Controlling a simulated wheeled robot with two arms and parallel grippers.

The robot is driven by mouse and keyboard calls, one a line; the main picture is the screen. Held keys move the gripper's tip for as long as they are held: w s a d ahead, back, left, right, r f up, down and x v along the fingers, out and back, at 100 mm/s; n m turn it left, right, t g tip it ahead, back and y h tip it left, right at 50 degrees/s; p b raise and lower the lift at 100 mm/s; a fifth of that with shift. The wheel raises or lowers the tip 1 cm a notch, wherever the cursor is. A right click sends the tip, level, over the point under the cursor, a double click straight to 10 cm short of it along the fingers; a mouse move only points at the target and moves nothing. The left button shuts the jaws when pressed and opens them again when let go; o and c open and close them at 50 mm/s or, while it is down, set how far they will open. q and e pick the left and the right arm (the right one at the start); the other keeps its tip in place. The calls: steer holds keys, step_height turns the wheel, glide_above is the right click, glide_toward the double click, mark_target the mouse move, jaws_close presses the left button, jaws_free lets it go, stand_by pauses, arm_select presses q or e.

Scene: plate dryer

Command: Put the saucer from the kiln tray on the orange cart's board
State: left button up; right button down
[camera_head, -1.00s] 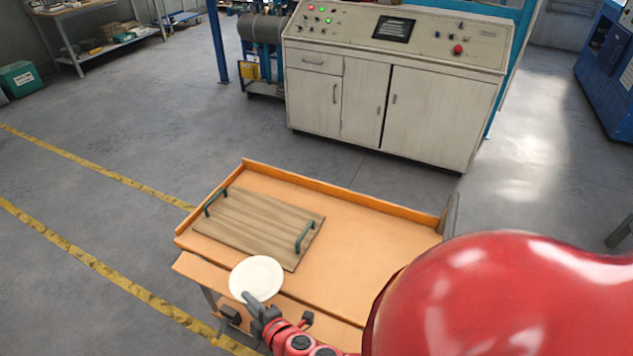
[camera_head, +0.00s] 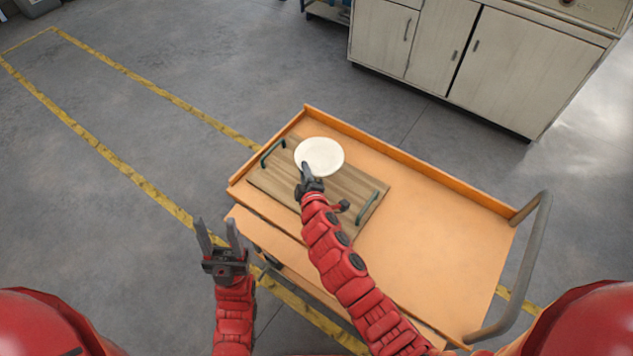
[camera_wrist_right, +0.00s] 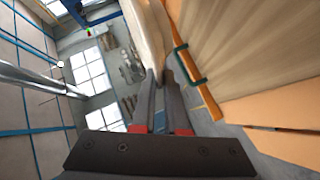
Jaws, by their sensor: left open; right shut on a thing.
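The saucer (camera_head: 319,157) is a round, cream-white dish. My right gripper (camera_head: 306,172) is shut on its near edge and holds it over the far part of the wooden board (camera_head: 330,190). In the right wrist view the saucer (camera_wrist_right: 148,35) stands out from between the fingers (camera_wrist_right: 163,85). The board has two green handles and lies on the orange cart (camera_head: 440,230). A gap seems to show between saucer and board in the wrist view. My left gripper (camera_head: 218,240) is open and empty, left of the cart. The kiln tray is not in view.
The cart has a raised rim along its back and a grey push handle (camera_head: 540,230) at its right end. The cart top right of the board is bare. Open floor with yellow lines lies to the left.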

steer(key=f, duration=0.3)
steer(key=f+b, duration=0.1)
steer(key=f, duration=0.1)
steer(key=shift+w+a+f, duration=0.1)
steer(key=shift+a+f, duration=0.1)
steer(key=shift+f, duration=0.2)
steer(key=shift+f+b, duration=1.55)
steer(key=shift+f, duration=0.6)
steer(key=shift+f, duration=0.15)
steer(key=c, duration=1.2)
jaws_free()
